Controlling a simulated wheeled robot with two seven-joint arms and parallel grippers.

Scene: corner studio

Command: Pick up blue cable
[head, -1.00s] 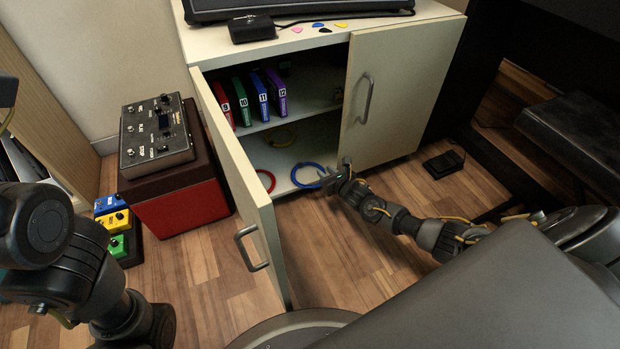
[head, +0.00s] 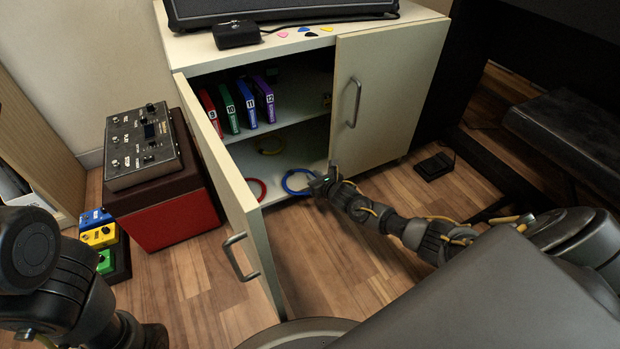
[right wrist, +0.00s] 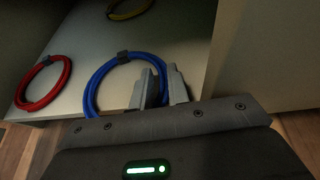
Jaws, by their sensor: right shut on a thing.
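The blue cable (head: 288,184) is a coiled ring lying on the floor of the open cabinet, near its front edge. In the right wrist view the blue cable (right wrist: 90,93) shows a dark tie at its top, and its right side passes between my fingers. My right gripper (head: 322,182) reaches in at the cabinet's front; in the right wrist view the right gripper (right wrist: 161,82) is shut on the right side of the ring. The fingers hide part of the cable. Of my left arm only links show at the left; its gripper is out of view.
A red cable (right wrist: 43,84) lies left of the blue one, and a yellow cable (head: 270,151) farther back. The open left door (head: 232,205) and right door (head: 388,95) flank the opening. Numbered cases (head: 247,106) stand on the shelf above. Wooden floor in front is clear.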

